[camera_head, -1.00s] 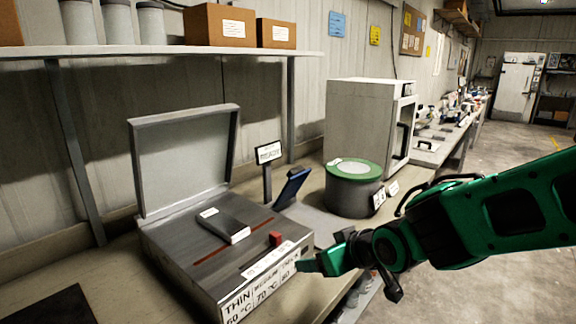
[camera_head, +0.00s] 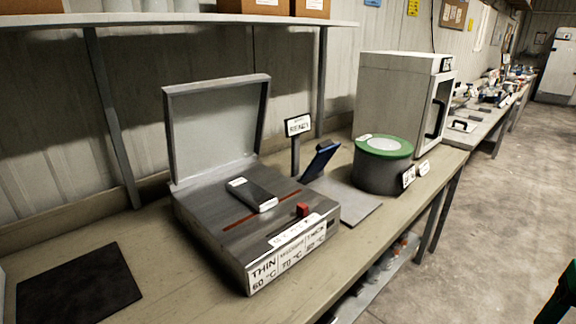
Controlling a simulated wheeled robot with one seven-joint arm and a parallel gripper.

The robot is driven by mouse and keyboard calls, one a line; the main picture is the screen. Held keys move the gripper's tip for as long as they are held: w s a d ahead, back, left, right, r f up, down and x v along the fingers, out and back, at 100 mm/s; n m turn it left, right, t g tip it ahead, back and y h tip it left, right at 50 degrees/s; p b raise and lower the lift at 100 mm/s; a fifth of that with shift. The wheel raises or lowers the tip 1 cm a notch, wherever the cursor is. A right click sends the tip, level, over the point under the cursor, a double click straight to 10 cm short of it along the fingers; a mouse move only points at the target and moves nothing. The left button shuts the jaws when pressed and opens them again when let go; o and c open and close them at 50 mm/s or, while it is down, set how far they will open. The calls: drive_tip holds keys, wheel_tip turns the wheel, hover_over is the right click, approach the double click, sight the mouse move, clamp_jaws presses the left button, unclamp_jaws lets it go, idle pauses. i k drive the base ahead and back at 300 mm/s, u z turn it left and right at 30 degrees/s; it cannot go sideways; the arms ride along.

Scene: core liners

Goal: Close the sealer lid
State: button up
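The sealer (camera_head: 250,228) is a grey metal box on the bench with a front label reading THIN, MEDIUM, THICK and temperatures. Its lid (camera_head: 217,128) stands open, upright along the back edge. A dark packet with a white label (camera_head: 252,194) lies on the sealer's top, across or beside a reddish strip. A red slider knob (camera_head: 302,210) sits near the front right of the top. My gripper is out of view; only a small green piece of my arm shows at the bottom right corner, well away from the sealer.
A black mat (camera_head: 78,286) lies on the bench to the left. A READY sign (camera_head: 298,125), a blue device on a stand (camera_head: 320,160), a green-topped round container (camera_head: 382,172) and a white cabinet (camera_head: 398,98) stand to the right. A shelf (camera_head: 180,20) runs above the lid.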

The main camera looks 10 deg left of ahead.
sight(214, 128)
drive_tip(key=u, duration=1.95)
drive_tip(key=k, duration=0.85)
drive_tip(key=z, duration=1.05)
drive_tip(key=i, duration=0.55)
drive_tip(key=z, duration=0.05)
